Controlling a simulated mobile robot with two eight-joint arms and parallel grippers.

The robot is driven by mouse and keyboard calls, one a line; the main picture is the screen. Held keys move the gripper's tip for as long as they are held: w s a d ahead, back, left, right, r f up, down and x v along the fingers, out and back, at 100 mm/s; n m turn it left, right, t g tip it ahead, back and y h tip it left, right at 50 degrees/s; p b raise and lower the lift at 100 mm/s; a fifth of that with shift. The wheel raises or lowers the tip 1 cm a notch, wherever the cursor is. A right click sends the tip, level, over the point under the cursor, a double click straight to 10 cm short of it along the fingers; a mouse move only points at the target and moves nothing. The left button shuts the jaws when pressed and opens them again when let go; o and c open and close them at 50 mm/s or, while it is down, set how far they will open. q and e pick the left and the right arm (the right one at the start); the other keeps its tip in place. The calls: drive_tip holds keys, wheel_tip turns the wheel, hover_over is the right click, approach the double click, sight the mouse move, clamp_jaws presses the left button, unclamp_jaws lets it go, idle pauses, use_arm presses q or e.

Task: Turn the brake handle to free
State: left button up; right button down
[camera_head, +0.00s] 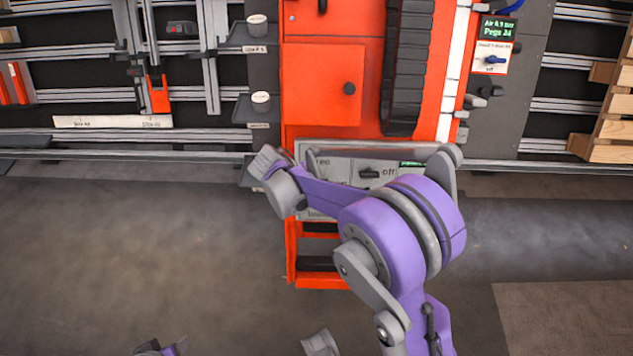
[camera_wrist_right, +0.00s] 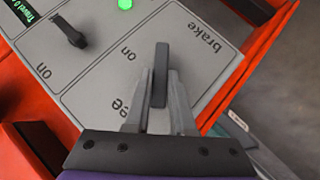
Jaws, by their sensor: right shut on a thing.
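The brake handle (camera_wrist_right: 162,58) is a dark bar on a light grey panel (camera_wrist_right: 100,85). In the right wrist view the bar runs nearly up and down the picture, slanted to the panel's printed lines. The word "brake" is to its right, "on" to its left, and a partly covered "free" at lower left. My right gripper (camera_wrist_right: 161,88) is shut on the handle, one finger on each side. In the head view the panel also shows (camera_head: 345,167), but my purple right arm covers much of it and hides the brake handle.
A second dark knob (camera_wrist_right: 70,32) and a green light (camera_wrist_right: 125,3) are on the same panel. The orange cabinet (camera_head: 322,85) stands behind it. Rails and a wooden pallet (camera_head: 610,125) flank the cabinet. The grey floor (camera_head: 130,250) at left is open.

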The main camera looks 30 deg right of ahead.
drive_tip(key=shift+d+r+m+t+y+p, duration=0.1)
drive_tip(key=shift+d+m+t+y+p, duration=0.15)
drive_tip(key=shift+m+y, duration=0.35)
drive_tip(key=shift+d+r+m+t+y+p, duration=0.1)
drive_tip(key=shift+m+y+p, duration=0.25)
drive_tip(key=shift+m+y, duration=0.25)
drive_tip(key=shift+s+d+m+t+y, duration=0.15)
drive_tip(key=shift+m+t+y, duration=0.4)
drive_tip(key=shift+m+y, duration=0.7)
drive_tip(key=shift+y, duration=0.25)
drive_tip(key=c, duration=0.8)
unclamp_jaws()
drive_tip(key=shift+o, duration=0.2)
drive_tip(key=p+v, duration=0.2)
drive_tip(key=v, duration=0.8)
drive_tip(key=shift+s+r, duration=0.2)
drive_tip(key=shift+r, duration=0.15)
